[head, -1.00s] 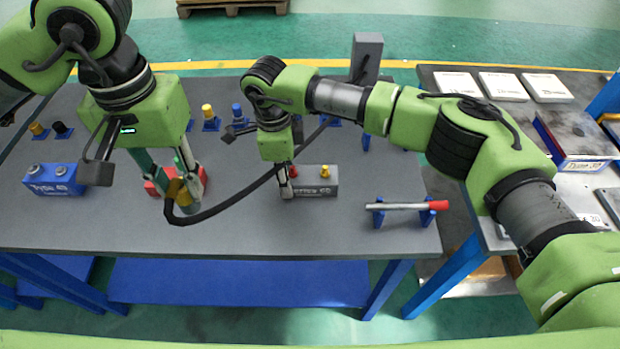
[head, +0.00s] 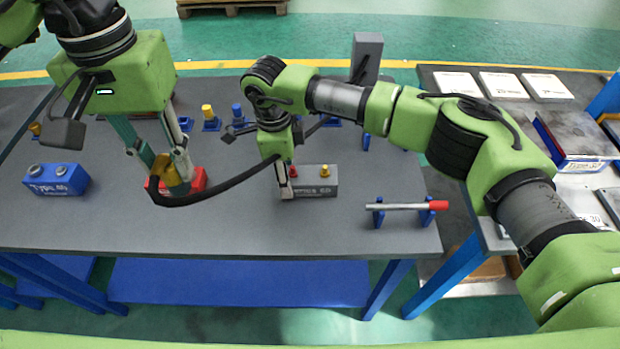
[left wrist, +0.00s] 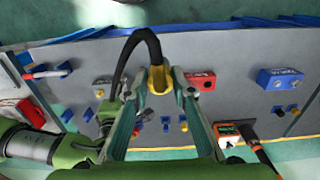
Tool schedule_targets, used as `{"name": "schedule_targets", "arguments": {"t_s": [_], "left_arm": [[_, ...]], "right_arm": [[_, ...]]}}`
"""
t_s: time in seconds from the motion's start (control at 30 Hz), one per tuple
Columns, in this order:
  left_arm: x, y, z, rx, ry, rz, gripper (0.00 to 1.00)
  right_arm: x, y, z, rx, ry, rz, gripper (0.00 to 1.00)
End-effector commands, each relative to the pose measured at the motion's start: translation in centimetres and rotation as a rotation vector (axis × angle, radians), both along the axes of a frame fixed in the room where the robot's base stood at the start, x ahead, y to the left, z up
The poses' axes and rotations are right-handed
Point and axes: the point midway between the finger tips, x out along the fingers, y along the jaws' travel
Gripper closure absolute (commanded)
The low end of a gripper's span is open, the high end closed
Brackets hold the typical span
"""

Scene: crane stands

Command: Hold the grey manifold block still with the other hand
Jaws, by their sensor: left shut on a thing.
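The grey manifold block (head: 316,187) stands on the table in the head view, with a red and a yellow fitting on top. My right gripper (head: 286,191) points down at its left end, fingers against or just in front of it. Whether they clamp it cannot be told. My left gripper (head: 167,168) is shut on a yellow hose fitting (left wrist: 157,78) at the end of a black hose (head: 225,183). In the head view the fitting overlaps a red block (head: 196,180). In the left wrist view the red block (left wrist: 203,81) lies to the right of the fingers.
A blue block (head: 57,181) stands at the left. A red-ended bar (head: 400,206) lies on blue supports at the right. Several yellow and blue fittings (head: 210,115) and a grey post (head: 366,58) stand at the back. The hose crosses between my arms.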

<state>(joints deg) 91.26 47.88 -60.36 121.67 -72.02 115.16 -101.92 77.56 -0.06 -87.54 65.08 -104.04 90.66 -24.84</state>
Motion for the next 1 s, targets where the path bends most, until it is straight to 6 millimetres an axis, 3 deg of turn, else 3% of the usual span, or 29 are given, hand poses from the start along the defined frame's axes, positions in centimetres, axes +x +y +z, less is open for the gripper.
{"name": "schedule_targets", "arguments": {"t_s": [0.53, 1.0], "left_arm": [[0.0, 0.0, 1.2, -0.001, -0.002, 0.0, 1.0], [0.0, 0.0, 4.6, 0.0, -0.001, 0.0, 1.0]], "right_arm": [[-0.1, 0.0, -0.2, -0.001, 0.003, 0.0, 0.88], [-0.1, 0.0, -0.2, -0.001, 0.003, 0.0, 0.88]]}}
